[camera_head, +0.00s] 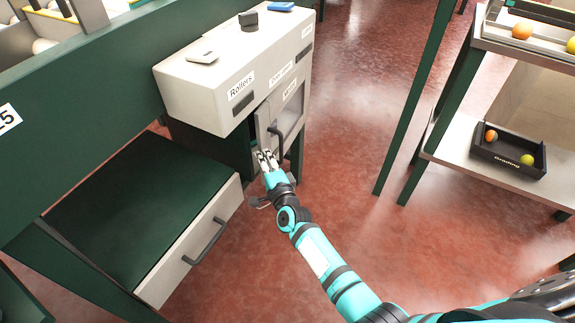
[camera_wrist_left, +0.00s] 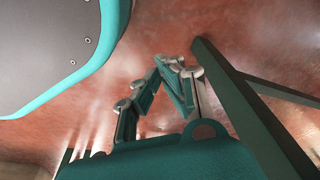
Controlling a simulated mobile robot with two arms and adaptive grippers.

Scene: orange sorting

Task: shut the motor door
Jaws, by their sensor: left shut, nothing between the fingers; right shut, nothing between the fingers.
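The motor door (camera_head: 291,113) is a pale panel with a dark upright handle on the front of the white cabinet. It appears ajar, with a dark gap showing along its left side. My right gripper (camera_head: 267,157) is shut and empty, close to the door's lower left edge and just left of the handle. I cannot tell whether it touches the door. My left gripper (camera_wrist_left: 163,75) shows only in the left wrist view, shut and empty over the reddish floor; it is outside the head view.
The white cabinet (camera_head: 190,91) carries small objects on top. A wide drawer (camera_head: 190,250) with a dark handle sticks out at the lower left. A shelf rack (camera_head: 455,155) at the right holds a black tray (camera_head: 505,168) with fruit. Reddish floor (camera_head: 350,80) lies clear between.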

